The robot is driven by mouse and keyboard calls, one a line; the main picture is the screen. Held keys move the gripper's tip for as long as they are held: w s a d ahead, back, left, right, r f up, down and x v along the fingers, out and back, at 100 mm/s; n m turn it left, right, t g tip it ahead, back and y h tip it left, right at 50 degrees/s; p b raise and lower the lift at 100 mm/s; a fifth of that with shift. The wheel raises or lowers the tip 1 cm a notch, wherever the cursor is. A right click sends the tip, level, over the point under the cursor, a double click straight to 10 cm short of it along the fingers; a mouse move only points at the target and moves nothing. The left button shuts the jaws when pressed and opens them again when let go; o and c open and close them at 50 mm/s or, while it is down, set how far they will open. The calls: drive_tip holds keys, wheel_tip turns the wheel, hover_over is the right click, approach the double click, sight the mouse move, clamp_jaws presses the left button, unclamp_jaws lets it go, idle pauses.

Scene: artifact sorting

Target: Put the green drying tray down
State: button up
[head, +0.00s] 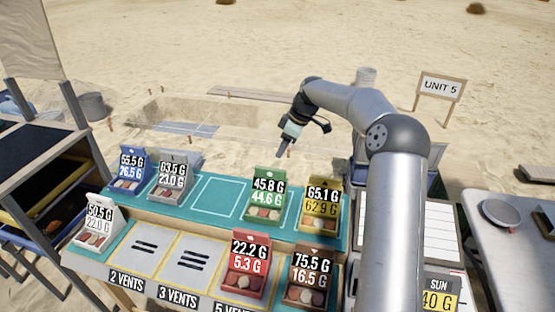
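The green drying tray (265,208) stands on the teal back shelf (323,232), with a card reading 45.8 G and 44.6 G and several round pieces in it. A white-outlined empty slot (216,197) is to its left and the yellow tray (320,210) to its right. My gripper (281,153) points down, higher in the picture than the green tray and apart from it. I see no tray hanging from it. It is small and seen side-on, so its finger gap cannot be made out.
Blue (130,175) and grey (172,182) trays stand at the back left. White (98,225), red (246,270) and brown (309,283) trays stand in the front row. Front slots labelled 2 vents (140,246) and 3 vents (190,262) are empty. My arm covers part of the right side.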

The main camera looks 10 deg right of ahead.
drive_tip(key=s+a+r+m+g+h, duration=0.1)
drive_tip(key=s+a+r+m+h, duration=0.15)
drive_tip(key=s, duration=0.65)
drive_tip(key=s+a+r+m+h, duration=0.15)
drive_tip(key=s+a, duration=0.25)
drive_tip(key=s, duration=0.4)
drive_tip(key=s+d+f+m, duration=0.1)
drive_tip(key=s+m, duration=0.3)
drive_tip(key=s, duration=0.9)
drive_tip(key=s+d+f+m, duration=0.1)
drive_tip(key=s+m, duration=0.3)
drive_tip(key=s, duration=0.9)
drive_tip(key=shift+s+d+f+m, duration=0.2)
drive_tip(key=shift+s+f+m, duration=0.15)
drive_tip(key=shift+f, duration=0.2)
